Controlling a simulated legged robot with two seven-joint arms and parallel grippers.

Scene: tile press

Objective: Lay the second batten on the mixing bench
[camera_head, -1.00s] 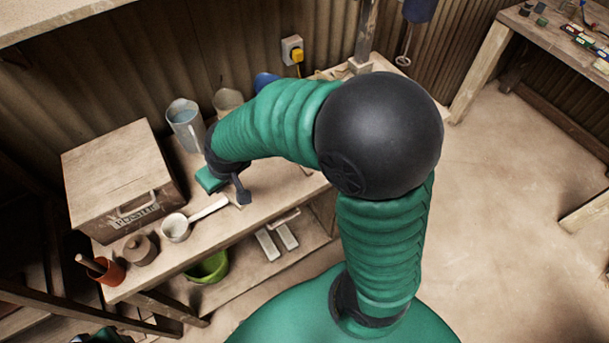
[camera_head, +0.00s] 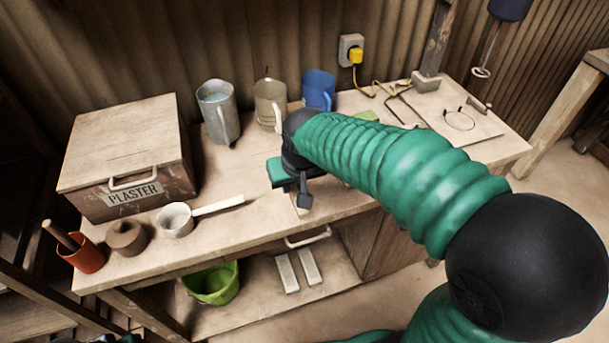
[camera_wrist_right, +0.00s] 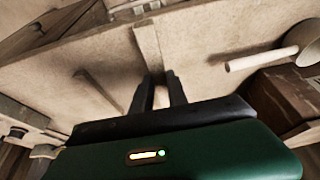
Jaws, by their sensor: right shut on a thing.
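My right gripper (camera_head: 304,203) points down over the front part of the mixing bench (camera_head: 250,225), to the right of the scoop. In the right wrist view its two dark fingers (camera_wrist_right: 163,90) are shut on a pale wooden batten (camera_wrist_right: 147,45). The batten runs from between the fingers toward the bench's front edge, low over or on the top; I cannot tell if it touches. In the head view only a short pale piece of it shows beside the gripper.
A plaster box (camera_head: 125,160), a scoop (camera_head: 176,220), a clay-coloured pot (camera_head: 127,238) and a red pot (camera_head: 82,256) stand at left. A grey jug (camera_head: 218,112), a beige jug (camera_head: 270,103) and a blue jug (camera_head: 318,90) stand behind. A green bucket (camera_head: 212,284) is below.

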